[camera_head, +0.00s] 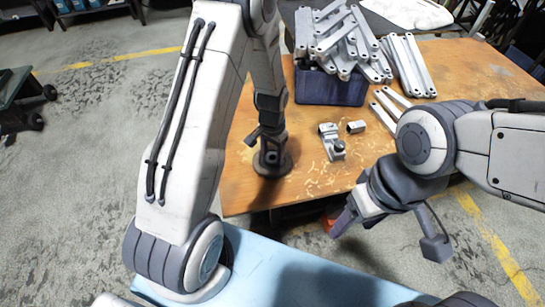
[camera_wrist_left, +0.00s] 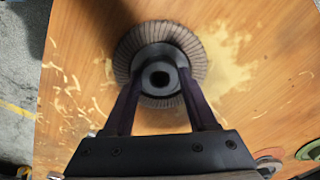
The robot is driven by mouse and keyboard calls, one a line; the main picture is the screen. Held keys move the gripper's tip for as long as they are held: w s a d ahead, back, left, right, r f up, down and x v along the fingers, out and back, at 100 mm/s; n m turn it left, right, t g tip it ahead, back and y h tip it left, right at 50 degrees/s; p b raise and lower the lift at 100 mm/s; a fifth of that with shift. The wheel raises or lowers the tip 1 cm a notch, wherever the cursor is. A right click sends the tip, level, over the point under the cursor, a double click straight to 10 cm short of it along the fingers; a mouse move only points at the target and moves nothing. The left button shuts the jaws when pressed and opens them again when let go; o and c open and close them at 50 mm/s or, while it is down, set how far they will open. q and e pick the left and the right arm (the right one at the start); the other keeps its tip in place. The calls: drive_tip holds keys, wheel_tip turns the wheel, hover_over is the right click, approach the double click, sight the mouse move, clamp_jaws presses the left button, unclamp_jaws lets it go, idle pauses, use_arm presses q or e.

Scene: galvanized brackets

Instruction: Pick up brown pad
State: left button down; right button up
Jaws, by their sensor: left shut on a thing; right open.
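The brown pad (camera_wrist_left: 160,32) is a round, pleated disc with a dark hub and a hole in its middle. It is centred in the left wrist view, over the wooden table. My left gripper (camera_wrist_left: 160,80) is shut on the pad's hub, one finger on each side. In the head view the pad (camera_head: 284,170) is at the table's near left, below my left gripper (camera_head: 270,152), partly hidden by it. I cannot tell whether it touches the table. My right gripper (camera_head: 345,214) is open and empty, in front of the table's near edge.
A dark blue bin (camera_head: 330,88) heaped with galvanized brackets stands at the back of the wooden table (camera_head: 460,75). More brackets (camera_head: 408,65) lie beside it. A small metal fitting (camera_head: 332,143) lies right of the pad. Other discs (camera_wrist_left: 309,150) show at the wrist view's lower right.

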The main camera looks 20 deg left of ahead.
sight(272, 157)
use_arm(q)
wheel_tip(272, 157, up, 5)
drive_tip(key=shift+f+p, duration=0.2)
drive_tip(key=shift+p, duration=0.9)
drive_tip(key=s+d+r+p, duration=0.2)
drive_tip(key=d+r, duration=0.4)
drive_tip(key=d, duration=0.5)
drive_tip(key=shift+s+d+r+p, duration=0.15)
drive_tip(key=shift+s+d+p, duration=0.1)
drive_tip(key=shift+p, duration=0.2)
